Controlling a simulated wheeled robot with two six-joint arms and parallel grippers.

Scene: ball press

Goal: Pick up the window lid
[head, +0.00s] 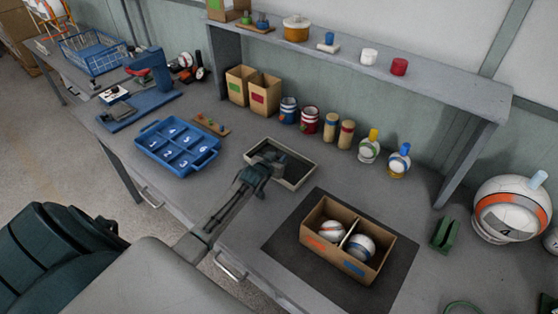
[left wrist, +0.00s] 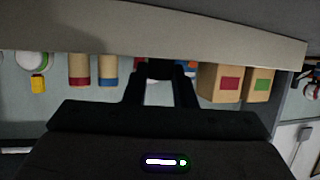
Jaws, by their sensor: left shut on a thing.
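The window lid (head: 291,150) is a pale rectangular frame around a dark pane, near the middle of the bench in the head view. My left gripper (head: 270,161) is at the lid and shut on it. The gripper hides part of the lid's left side. In the left wrist view the lid (left wrist: 230,45) shows as a pale band across the top, with the gripper's two dark fingers (left wrist: 160,68) reaching its edge. I cannot tell whether the lid touches the bench. My right gripper is not in view.
A blue numbered tray (head: 177,147) lies to the left. A cardboard box (head: 345,262) with two balls stands on a dark mat (head: 290,247) at the right front. Jars, tubes and bottles (head: 369,148) line the back under a grey shelf (head: 360,77). A green block (head: 446,235) is at the right.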

